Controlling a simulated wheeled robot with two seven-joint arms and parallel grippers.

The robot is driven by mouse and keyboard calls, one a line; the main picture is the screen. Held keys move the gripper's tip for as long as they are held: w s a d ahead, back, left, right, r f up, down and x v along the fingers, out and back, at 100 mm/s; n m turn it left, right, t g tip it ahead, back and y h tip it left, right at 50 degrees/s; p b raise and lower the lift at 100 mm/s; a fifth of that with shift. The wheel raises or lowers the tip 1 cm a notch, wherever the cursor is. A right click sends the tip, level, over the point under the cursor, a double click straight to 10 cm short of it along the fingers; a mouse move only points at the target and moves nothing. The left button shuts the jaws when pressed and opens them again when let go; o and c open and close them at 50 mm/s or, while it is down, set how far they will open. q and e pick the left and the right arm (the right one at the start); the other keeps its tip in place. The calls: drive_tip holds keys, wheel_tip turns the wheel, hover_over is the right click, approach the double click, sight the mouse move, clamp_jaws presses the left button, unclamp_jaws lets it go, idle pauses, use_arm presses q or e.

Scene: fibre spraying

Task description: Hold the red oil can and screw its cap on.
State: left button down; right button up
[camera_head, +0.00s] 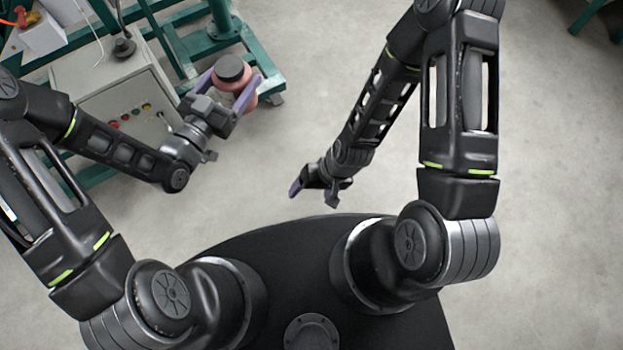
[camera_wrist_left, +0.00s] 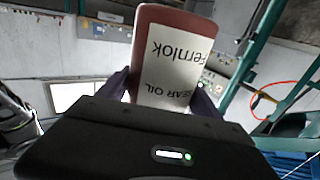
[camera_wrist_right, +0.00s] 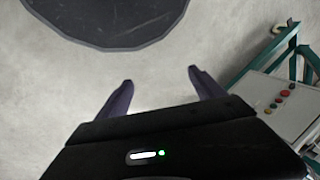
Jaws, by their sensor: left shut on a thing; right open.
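The red oil can (camera_head: 245,92) is held up between the purple fingers of my left gripper (camera_head: 234,77), at the upper left in the head view. A dark round cap (camera_head: 230,68) shows at its top; I cannot tell how tightly it sits. In the left wrist view the can (camera_wrist_left: 173,65) stands between the fingers, its white label reading upside down. My right gripper (camera_head: 312,189) hangs low near the middle of the head view, apart from the can. The right wrist view shows its two fingers (camera_wrist_right: 160,76) spread, with nothing between them.
A grey control box (camera_head: 115,95) with coloured buttons and a green metal frame (camera_head: 215,45) stand behind and beside the can. The box also shows at the right in the right wrist view (camera_wrist_right: 272,105). The bare floor (camera_head: 300,110) between my arms is clear.

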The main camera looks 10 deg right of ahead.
drive_tip(key=shift+s+a+r, duration=0.1)
drive_tip(key=shift+s+a, duration=0.05)
drive_tip(key=shift+s, duration=0.35)
drive_tip(key=shift+s+a+r, duration=0.1)
drive_tip(key=shift+s+a, duration=0.05)
drive_tip(key=shift+s, duration=0.3)
